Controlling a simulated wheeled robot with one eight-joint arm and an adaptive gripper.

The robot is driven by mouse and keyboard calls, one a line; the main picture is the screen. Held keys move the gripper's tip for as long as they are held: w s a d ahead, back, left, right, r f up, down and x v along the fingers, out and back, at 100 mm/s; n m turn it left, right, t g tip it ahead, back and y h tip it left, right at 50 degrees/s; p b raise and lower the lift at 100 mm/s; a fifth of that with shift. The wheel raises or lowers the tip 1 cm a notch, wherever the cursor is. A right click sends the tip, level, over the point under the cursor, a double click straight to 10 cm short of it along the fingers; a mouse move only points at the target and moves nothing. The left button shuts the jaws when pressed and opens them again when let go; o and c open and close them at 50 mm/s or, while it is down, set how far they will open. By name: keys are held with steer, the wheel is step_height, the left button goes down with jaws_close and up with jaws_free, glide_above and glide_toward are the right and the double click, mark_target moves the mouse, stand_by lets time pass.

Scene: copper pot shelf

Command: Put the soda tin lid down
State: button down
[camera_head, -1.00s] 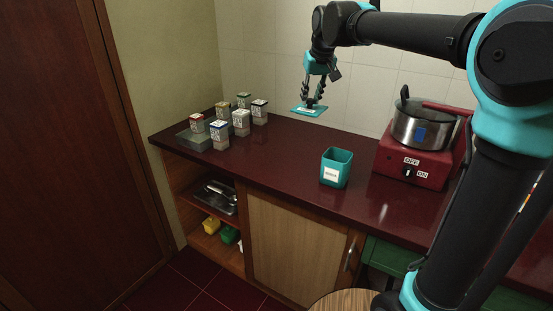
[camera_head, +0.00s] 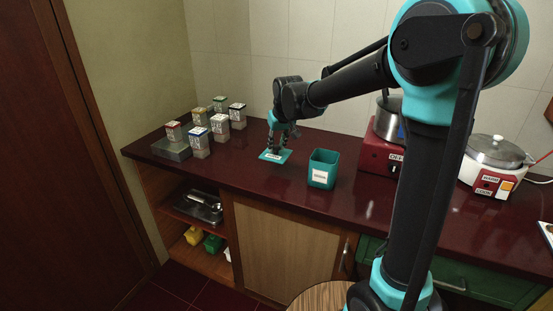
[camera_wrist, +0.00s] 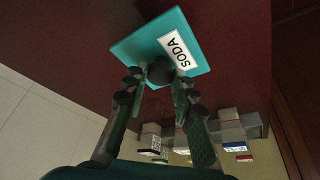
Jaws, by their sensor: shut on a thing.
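A red stove (camera_head: 378,153) with a pot is right of the teal tin. A white cooker (camera_head: 494,182) stands farther right. The dark red counter (camera_head: 250,175) is clear in front.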

mark_target(278, 155)
steer(key=shift+f, duration=2.9)
steer(key=shift+f, duration=0.15)
steer(key=c, duration=1.3)
jaws_free()
steer(key=shift+o, duration=0.2)
steer(key=v, duration=1.2)
steer(key=shift+r, duration=0.25)
